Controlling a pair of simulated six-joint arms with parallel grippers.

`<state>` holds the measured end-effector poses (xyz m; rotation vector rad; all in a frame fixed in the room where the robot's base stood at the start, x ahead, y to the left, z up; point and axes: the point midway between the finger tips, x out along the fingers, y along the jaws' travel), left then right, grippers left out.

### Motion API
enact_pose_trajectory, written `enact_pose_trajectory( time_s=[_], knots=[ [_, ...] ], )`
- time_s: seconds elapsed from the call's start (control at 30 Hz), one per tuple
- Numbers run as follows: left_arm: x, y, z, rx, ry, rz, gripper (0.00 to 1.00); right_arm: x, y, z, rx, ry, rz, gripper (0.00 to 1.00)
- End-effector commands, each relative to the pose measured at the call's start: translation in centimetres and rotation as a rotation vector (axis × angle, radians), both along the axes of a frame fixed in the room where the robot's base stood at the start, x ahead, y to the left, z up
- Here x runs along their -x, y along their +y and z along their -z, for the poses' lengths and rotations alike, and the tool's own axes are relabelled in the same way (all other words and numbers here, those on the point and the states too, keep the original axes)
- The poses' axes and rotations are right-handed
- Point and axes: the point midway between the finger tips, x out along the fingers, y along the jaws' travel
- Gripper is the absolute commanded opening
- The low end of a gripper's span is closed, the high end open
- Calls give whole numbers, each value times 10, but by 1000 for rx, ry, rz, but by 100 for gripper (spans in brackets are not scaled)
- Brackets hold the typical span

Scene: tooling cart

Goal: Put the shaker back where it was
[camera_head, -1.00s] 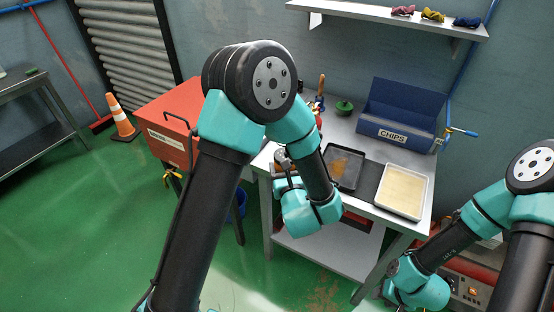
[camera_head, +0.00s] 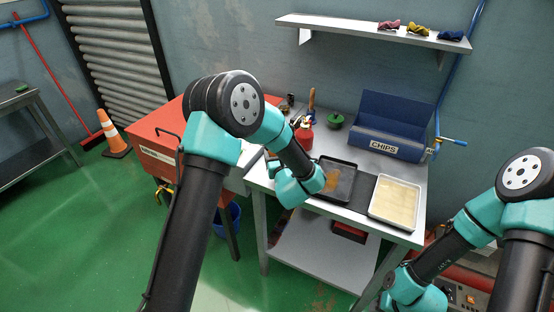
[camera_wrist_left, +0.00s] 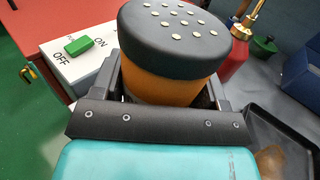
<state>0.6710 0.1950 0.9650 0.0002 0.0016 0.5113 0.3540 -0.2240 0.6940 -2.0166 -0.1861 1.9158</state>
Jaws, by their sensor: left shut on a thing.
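The shaker (camera_wrist_left: 165,75) has an orange body and a wide black cap with several pale holes. It fills the top middle of the left wrist view. My left gripper (camera_wrist_left: 163,94) is shut around its orange body, with a jaw on either side. The shaker's base is hidden, so I cannot tell whether it touches anything. In the head view my left arm reaches over the bench's left end and hides the gripper and shaker. My right arm is low at the right, and its gripper is out of view.
A dark tray (camera_head: 350,191) with orange powder and a pale-filled tray (camera_head: 372,207) lie on the bench. A red bottle (camera_head: 304,138), a green-topped item (camera_head: 335,121) and a blue CHIPS bin (camera_head: 386,145) stand behind. A white ON/OFF panel (camera_wrist_left: 88,68) with a green switch is left of the shaker.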

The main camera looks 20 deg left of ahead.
Motion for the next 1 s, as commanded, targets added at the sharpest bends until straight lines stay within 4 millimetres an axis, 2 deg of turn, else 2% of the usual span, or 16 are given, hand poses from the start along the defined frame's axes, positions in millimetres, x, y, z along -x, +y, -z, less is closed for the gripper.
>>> enact_pose_trajectory(
  time_s=[0.1, 0.43, 0.53, 0.73, 1.0],
  knots=[
    [-8, 2, 0, 1, -3, 1, 34, 0, 0, 0, 0, 0, 0, 43],
    [-10, 2, 0, 0, -1, 1, 34, 0, 0, 0, 0, 0, 0, 43],
    [-18, 6, 1, 0, -4, -1, 34, 0, 0, 0, 0, 0, 0, 43],
    [-16, 4, 31, 0, 1, 0, 34, 0, 0, 0, 0, 0, 0, 43],
    [-17, 4, 36, 0, -2, 1, 34, 0, 0, 0, 0, 0, 0, 43]
  ],
)
